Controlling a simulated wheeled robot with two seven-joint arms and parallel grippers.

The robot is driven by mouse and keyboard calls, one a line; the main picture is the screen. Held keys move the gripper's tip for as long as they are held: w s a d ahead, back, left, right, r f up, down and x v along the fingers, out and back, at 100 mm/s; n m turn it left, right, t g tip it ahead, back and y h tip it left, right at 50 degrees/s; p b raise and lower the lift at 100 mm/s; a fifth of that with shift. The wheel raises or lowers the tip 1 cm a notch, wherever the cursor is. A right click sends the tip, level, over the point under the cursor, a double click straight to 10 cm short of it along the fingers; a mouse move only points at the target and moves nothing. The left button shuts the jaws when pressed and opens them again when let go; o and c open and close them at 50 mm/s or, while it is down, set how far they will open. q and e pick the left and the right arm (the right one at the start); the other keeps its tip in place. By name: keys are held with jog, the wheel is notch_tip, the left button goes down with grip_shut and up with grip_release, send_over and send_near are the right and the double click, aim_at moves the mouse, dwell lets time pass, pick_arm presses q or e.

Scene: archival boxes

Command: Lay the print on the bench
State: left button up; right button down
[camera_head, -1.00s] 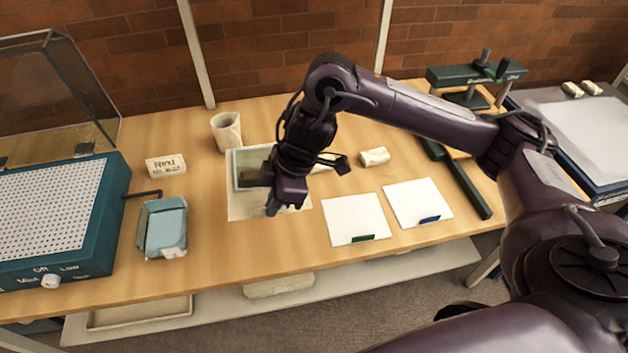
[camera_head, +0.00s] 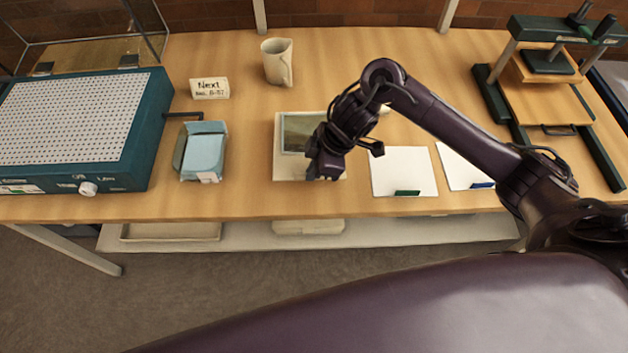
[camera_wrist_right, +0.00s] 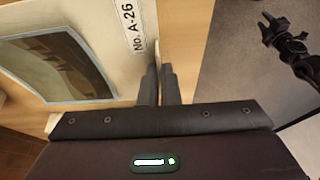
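The print (camera_head: 300,132) is a dark landscape picture in a cream mount. It appears flat at the front middle of the bench (camera_head: 245,130); the head view does not show whether a small gap is under it. In the right wrist view the print (camera_wrist_right: 60,68) shows with a "No. A-26" label along its edge. My right gripper (camera_head: 318,172) is at the mount's front edge. In the wrist view its fingers (camera_wrist_right: 160,85) are almost together, with the mount's edge running between them. The arm hides part of the print's right side.
Two white cards (camera_head: 404,168) with coloured tabs lie right of the print. A teal perforated table (camera_head: 80,120) is far left, a press (camera_head: 550,85) far right.

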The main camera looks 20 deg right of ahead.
jog(key=shift+f, duration=0.35)
notch_tip(320, 180, down, 3)
jog(key=shift+f, duration=0.2)
pick_arm(q)
jog(key=shift+s+f, duration=0.1)
pick_arm(e)
jog(key=shift+f, duration=0.15)
jog(key=shift+f, duration=0.2)
jog(key=c, duration=1.6)
grip_release()
jog(key=shift+c, duration=0.2)
jog(key=shift+r, duration=0.1)
